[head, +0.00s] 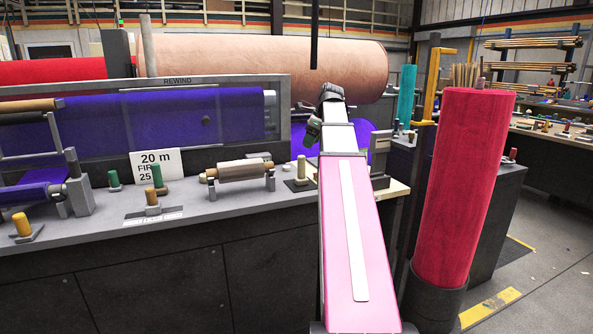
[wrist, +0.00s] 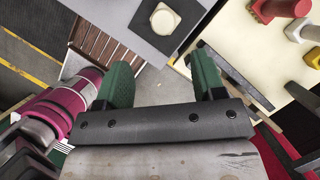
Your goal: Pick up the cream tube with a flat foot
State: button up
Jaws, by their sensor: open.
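The cream tube (head: 301,168) stands upright on the grey bench in the head view, on a dark flat foot (head: 300,184), just left of my arm. In the wrist view the cream tube (wrist: 165,18) shows from above at the top of the picture, on its dark square foot (wrist: 184,37). My gripper (wrist: 163,62) is open, with two green fingers apart and nothing between them. The tube lies beyond the fingertips, roughly in line with the gap.
A brown roll on a stand (head: 240,170) lies left of the tube. In the wrist view, red (wrist: 280,8) and yellow (wrist: 303,28) pieces stand on a cream board (wrist: 245,60). A tall red roll (head: 465,185) stands right.

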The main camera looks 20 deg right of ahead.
aim_at(304, 156)
jog(key=x, duration=1)
jog(key=shift+w+f, duration=0.25)
jog(key=shift+w, duration=0.1)
jog(key=shift+c, duration=0.3)
grip_shut()
jog(key=shift+r, duration=0.15)
